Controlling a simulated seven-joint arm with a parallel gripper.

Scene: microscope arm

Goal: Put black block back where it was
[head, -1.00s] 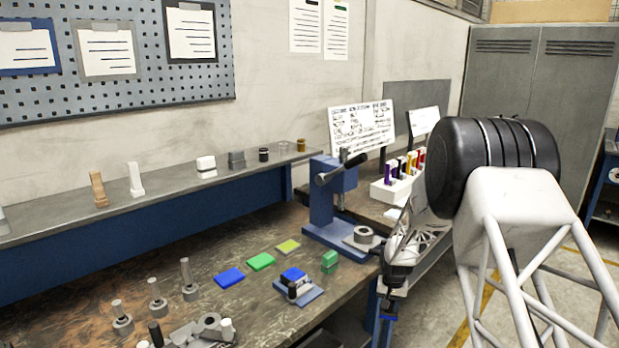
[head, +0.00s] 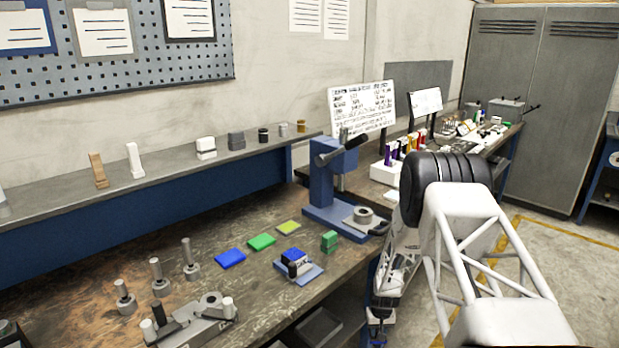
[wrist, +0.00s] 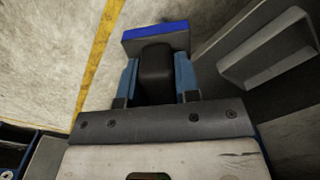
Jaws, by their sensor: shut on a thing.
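My gripper (head: 378,328) hangs off the right end of the workbench, low over the floor, and is small in the head view. In the wrist view its two blue fingers (wrist: 156,82) are shut on a dark black block (wrist: 155,68). A grey slab with a bright blue edge (wrist: 155,36) sits at the block's far end. I cannot tell whether the slab and block are one piece. Another small piece with a blue top (head: 292,254) and dark and white sides stands on a blue-grey plate (head: 310,274) on the bench.
Blue (head: 230,258), green (head: 262,241) and yellow-green (head: 288,227) pads lie on the bench beside a green block (head: 329,240). A blue press (head: 326,190) stands behind, near my arm. Metal posts (head: 190,260) stand front left. The shelf (head: 185,163) holds several small items.

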